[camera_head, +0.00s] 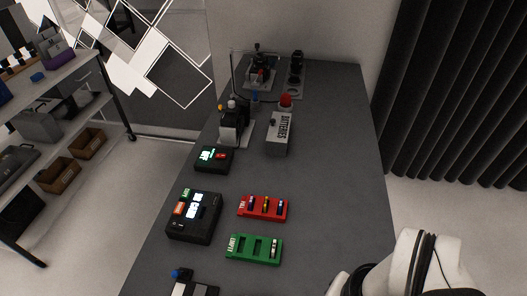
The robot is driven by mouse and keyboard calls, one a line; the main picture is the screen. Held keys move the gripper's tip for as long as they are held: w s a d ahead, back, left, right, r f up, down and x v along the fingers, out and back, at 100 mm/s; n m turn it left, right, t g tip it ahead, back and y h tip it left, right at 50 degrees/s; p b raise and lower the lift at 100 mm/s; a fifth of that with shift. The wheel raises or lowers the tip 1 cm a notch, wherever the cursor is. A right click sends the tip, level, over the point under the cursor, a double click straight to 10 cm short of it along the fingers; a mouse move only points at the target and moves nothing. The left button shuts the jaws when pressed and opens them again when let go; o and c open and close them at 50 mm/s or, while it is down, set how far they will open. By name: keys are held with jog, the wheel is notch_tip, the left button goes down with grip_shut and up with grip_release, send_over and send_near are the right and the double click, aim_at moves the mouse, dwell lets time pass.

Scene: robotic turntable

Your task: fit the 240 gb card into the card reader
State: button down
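A black box (180,230) with lit white panels and red and green labels sits on the left of the dark table. A smaller black device (207,167) with a green display and a red part sits behind it. I cannot tell which of the two is the card reader. A red tray (279,215) holds a few small upright pieces, and a green tray (246,257) holds one at its right end. These look like cards, but their labels are too small to read, so I cannot pick out the 240 gb card. My gripper is out of view; only my white arm shows at bottom right.
An item with a blue knob (178,274) is cut off at the near edge. The table's right side (345,180) is clear.

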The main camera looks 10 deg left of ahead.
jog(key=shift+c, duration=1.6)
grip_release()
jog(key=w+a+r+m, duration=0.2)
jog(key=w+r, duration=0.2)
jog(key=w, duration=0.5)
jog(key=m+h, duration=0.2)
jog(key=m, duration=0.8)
send_over(251, 199)
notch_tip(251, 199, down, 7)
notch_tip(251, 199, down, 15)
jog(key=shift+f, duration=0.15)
